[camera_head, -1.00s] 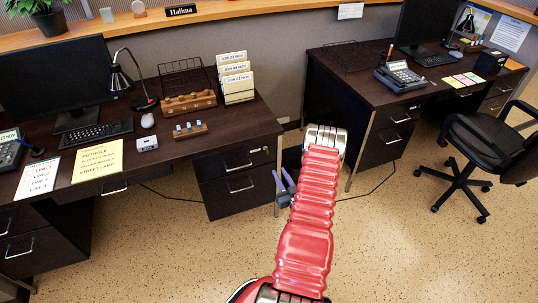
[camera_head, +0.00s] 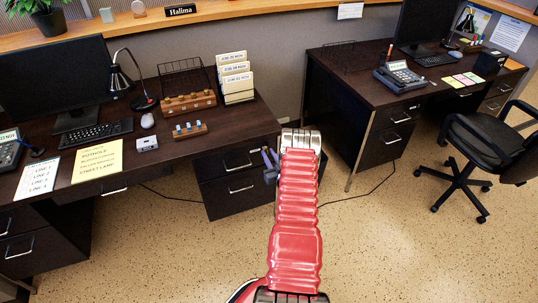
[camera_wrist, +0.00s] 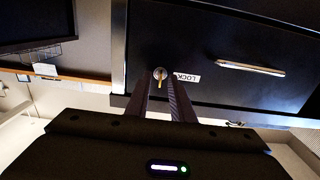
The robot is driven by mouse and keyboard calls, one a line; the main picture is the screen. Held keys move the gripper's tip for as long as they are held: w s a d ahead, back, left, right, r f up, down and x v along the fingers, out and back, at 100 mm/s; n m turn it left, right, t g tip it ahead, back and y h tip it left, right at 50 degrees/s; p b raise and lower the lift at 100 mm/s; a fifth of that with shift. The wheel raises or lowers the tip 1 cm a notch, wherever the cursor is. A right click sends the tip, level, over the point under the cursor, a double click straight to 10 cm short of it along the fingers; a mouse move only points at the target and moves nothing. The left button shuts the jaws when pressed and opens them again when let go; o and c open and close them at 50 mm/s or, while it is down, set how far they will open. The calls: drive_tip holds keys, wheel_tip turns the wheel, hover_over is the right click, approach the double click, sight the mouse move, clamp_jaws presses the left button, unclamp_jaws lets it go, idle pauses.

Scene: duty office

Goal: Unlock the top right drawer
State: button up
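The top right drawer (camera_head: 222,162) is the dark upper drawer in the right pedestal of the left desk. It looks shut. In the wrist view, which is turned upside down, the drawer front (camera_wrist: 225,95) shows a silver handle (camera_wrist: 250,68) and a white LOCK label (camera_wrist: 187,77). A round lock with a brass-coloured key (camera_wrist: 160,77) sits beside the label. My gripper (camera_head: 268,162) is at the drawer's right end. In the wrist view, my gripper's two fingers (camera_wrist: 162,100) are apart, one each side of the key. I see no clear contact with it.
The left desktop (camera_head: 225,130) overhangs the drawer and holds a file rack (camera_head: 235,78) and stamp holders. The lower drawer (camera_head: 232,197) is shut. The right desk (camera_head: 345,95) stands across a gap, with a cable on the floor. Open floor (camera_head: 390,240) lies in front.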

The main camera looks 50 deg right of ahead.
drive_tip(key=shift+w+d, duration=0.2)
drive_tip(key=shift+w, duration=0.1)
drive_tip(key=shift+c, duration=0.3)
clamp_jaws()
drive_tip(key=shift+d, duration=0.2)
drive_tip(key=shift+a, duration=0.1)
